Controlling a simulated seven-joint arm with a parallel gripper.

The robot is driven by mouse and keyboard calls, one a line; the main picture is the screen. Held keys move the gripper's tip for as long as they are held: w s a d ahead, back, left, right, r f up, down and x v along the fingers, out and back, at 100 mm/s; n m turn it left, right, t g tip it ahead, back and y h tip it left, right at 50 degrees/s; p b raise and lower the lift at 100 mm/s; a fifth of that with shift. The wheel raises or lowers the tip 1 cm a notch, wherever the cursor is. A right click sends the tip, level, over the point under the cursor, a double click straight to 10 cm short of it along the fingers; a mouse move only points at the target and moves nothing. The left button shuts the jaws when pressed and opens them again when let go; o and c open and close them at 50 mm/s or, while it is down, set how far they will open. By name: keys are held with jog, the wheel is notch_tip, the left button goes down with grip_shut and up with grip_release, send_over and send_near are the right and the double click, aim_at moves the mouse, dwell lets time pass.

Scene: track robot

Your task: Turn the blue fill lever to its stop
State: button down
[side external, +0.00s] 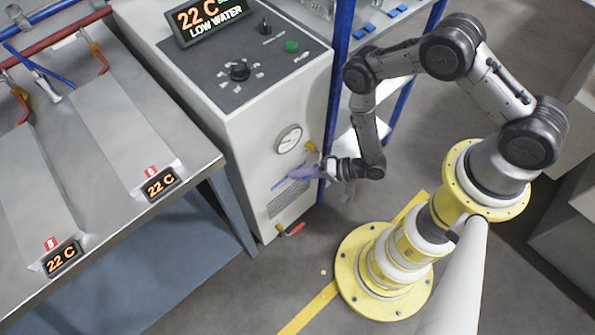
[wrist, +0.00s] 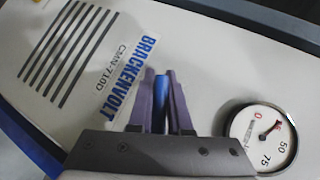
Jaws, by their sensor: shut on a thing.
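The blue fill lever (wrist: 161,90) shows in the wrist view as a blue bar between the two purple fingers of my gripper (wrist: 162,92). My gripper is shut on it in front of the machine's white front panel. In the side view my gripper (side external: 303,174) reaches the panel from the right, below the round gauge. The lever's pivot is hidden behind the gripper body in the wrist view. I cannot clearly make out the lever in the side view. The machine's display (side external: 208,17) reads 22 C and LOW WATER.
A round pressure gauge (side external: 288,139) is close to my gripper; it also shows in the wrist view (wrist: 262,137). A red-handled valve (side external: 294,229) sits low on the panel. A blue rack post (side external: 338,80) stands right of the machine. A metal bench (side external: 100,150) stands left.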

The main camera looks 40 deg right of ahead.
jog(key=d+f+n+g+h, duration=0.1)
jog(key=d+f+n+h, duration=0.3)
jog(key=d+h, duration=0.3)
jog(key=shift+d+f+n+h, duration=0.3)
jog(key=shift+n+h, duration=0.5)
jog(key=shift+h, duration=0.8)
jog(key=c, duration=0.8)
grip_release()
jog(key=shift+c, duration=0.2)
jog(key=v, duration=1.4)
jog(key=shift+w+r, duration=0.1)
jog(key=shift+w, duration=0.15)
